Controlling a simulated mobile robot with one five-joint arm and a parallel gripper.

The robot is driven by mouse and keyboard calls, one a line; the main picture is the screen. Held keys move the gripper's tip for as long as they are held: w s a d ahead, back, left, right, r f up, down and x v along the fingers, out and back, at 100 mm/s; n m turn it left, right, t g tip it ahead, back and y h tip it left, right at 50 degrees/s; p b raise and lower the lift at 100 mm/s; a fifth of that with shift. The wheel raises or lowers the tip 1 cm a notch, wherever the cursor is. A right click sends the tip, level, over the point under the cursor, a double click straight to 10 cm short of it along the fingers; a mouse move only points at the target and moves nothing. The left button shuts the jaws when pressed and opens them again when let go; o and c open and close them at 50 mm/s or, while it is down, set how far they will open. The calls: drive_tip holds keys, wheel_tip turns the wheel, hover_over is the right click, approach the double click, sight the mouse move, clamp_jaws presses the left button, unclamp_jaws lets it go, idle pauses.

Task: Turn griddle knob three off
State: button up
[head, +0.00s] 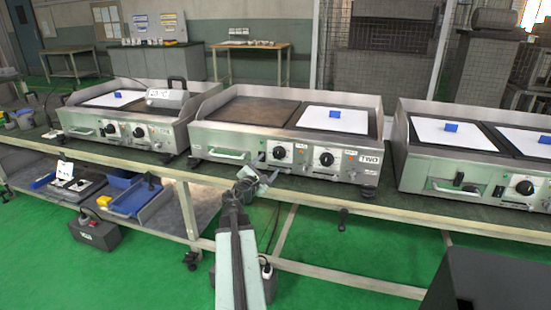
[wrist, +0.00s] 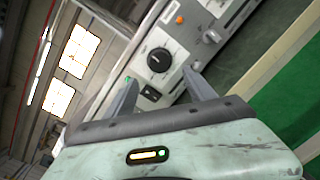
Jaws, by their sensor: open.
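My gripper (head: 262,174) is in front of the middle griddle (head: 240,138), marked TWO, near its left black dial knob (head: 279,152). Its right knob (head: 326,159) stands farther right. In the wrist view my gripper (wrist: 159,77) is open and empty, and a round black knob (wrist: 158,60) on a pale plate shows just beyond and between the fingertips. I cannot tell if they touch it. The right griddle (head: 420,172) has a black knob (head: 524,187) on its front. No label reading three is legible, and the knobs' settings are too small to read.
A black rocker switch (wrist: 150,93) and an orange lamp (wrist: 179,19) flank the knob. The left griddle (head: 85,118) stands on the same long bench (head: 385,202). A drawer handle (head: 228,154) juts out left of my gripper. Blue trays (head: 130,200) sit on the lower shelf.

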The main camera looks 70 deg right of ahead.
sight(277, 155)
drive_tip(key=d, duration=0.8)
drive_tip(key=shift+s, duration=0.35)
drive_tip(key=shift+r, duration=0.1)
drive_tip(key=c, duration=1.3)
drive_tip(key=shift+n, duration=0.6)
drive_tip(key=shift+c, duration=0.3)
